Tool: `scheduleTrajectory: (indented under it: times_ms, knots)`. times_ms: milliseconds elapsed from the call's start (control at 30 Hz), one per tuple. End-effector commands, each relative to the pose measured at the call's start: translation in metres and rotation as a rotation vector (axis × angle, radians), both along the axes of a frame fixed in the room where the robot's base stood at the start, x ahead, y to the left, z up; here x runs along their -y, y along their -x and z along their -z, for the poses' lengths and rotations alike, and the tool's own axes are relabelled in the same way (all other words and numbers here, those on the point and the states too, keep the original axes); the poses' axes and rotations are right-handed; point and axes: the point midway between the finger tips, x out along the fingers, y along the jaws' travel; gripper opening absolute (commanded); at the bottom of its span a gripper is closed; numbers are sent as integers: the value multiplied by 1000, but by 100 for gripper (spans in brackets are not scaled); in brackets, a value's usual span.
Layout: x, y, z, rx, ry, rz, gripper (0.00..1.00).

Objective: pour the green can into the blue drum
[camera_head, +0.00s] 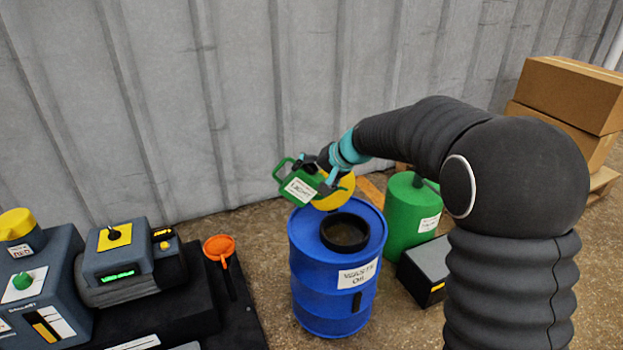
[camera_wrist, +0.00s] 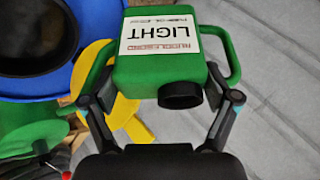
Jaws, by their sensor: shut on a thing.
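The green can (camera_head: 300,187) with a white label hangs tilted in the air above the left rear of the blue drum (camera_head: 306,262). My gripper (camera_head: 322,172) is shut on it. In the wrist view the can (camera_wrist: 160,72) sits between my two fingers (camera_wrist: 165,95), its label reading "LIGHT" upside down and a dark round cap or mouth toward the camera. The drum stands upright with a "WASTE OIL" label and a black round opening (camera_head: 345,232) on top. In the wrist view the opening (camera_wrist: 38,38) lies left of the can. No liquid shows.
A yellow round thing (camera_head: 338,190) shows behind the can. A green cylinder (camera_head: 405,225) and a dark box (camera_head: 426,268) stand right of the drum. An orange funnel (camera_head: 219,247) and machines (camera_head: 120,258) are at left. Cardboard boxes (camera_head: 566,92) stand far right.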

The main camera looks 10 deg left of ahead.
Motion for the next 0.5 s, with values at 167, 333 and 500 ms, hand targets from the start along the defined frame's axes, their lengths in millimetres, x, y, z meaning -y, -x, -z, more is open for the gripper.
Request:
scheduleTrajectory:
  times_ms: [167, 333, 500]
  knots:
    - [1, 0, -1, 1, -10, 0, 43]
    - [1, 0, -1, -1, -20, 1, 43]
    - [1, 0, -2, -2, -30, 1, 43]
